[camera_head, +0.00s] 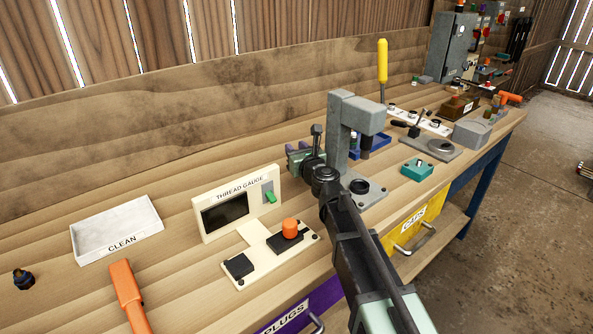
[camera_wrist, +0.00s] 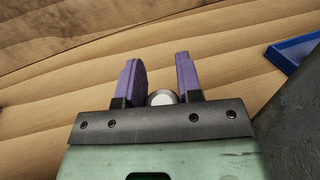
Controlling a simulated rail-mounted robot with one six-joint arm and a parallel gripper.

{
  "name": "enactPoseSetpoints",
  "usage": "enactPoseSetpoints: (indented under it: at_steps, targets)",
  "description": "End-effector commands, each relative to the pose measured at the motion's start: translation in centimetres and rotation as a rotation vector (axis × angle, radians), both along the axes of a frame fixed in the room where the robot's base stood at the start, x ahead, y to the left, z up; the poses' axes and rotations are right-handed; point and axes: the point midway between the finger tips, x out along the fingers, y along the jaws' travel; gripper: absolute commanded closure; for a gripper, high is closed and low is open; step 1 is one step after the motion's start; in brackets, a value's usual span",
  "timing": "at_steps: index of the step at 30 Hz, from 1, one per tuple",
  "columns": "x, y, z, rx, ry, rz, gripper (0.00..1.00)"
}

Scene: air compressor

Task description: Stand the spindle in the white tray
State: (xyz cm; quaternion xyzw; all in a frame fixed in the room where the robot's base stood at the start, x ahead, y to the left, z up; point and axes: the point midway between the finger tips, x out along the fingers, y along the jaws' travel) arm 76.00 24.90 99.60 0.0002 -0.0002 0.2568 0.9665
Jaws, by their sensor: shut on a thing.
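The white tray (camera_head: 88,244), labelled CLEAN, lies on the bench at the left and looks empty. My gripper (camera_head: 297,147) is beside the grey press, well to the right of the tray; the arm and press partly hide it. In the wrist view, the two purple fingers of my gripper (camera_wrist: 157,65) stand apart with a round, pale metal end (camera_wrist: 162,97) between their bases. I take this to be the spindle, held in the jaws. The rest of it is hidden, and its tilt cannot be told.
The cream thread gauge (camera_head: 236,206) with an orange knob (camera_head: 290,228) stands between tray and arm. The grey press (camera_head: 341,120) is close beside my gripper. A dark fitting (camera_head: 23,279) and an orange handle (camera_head: 127,290) lie near the tray. A blue tray (camera_wrist: 293,54) is at right.

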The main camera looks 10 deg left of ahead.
Motion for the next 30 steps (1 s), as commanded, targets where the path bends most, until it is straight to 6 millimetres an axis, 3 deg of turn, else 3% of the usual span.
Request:
enactPoseSetpoints:
  at_steps: [1, 4, 16, 17, 21, 30]
  targets:
    - [0.0, 0.0, -1.9, 0.0, 0.0, 0.0, 1.0]
    - [0.0, 0.0, -3.9, 0.0, 0.0, 0.0, 1.0]
    - [0.0, 0.0, -4.0, 0.0, 0.0, 0.0, 1.0]
    - [0.0, 0.0, -3.9, 0.0, 0.0, 0.0, 0.63]
    - [0.0, 0.0, -3.8, 0.0, 0.0, 0.0, 0.42]
    - [0.0, 0.0, -3.5, 0.0, 0.0, 0.0, 0.42]
